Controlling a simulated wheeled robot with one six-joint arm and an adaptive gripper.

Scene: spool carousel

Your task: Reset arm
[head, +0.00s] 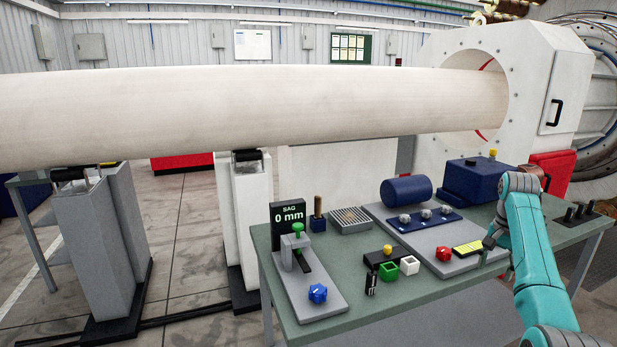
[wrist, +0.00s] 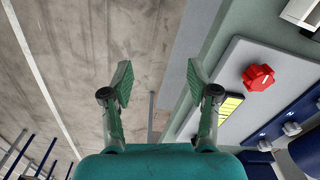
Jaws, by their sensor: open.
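My gripper shows in the wrist view (wrist: 159,82) with its two green-padded fingers spread wide apart and nothing between them. The floor and the edge of the green bench lie below it in that view. In the head view my teal arm comes in from the lower right, and my gripper (head: 487,252) is at the right part of the bench, close to the yellow striped label (head: 467,248) and the red knob (head: 443,254). The fingertips are small there. The red knob also shows in the wrist view (wrist: 258,77), right of the fingers and apart from them.
A long pale pipe (head: 230,105) runs behind on supports.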

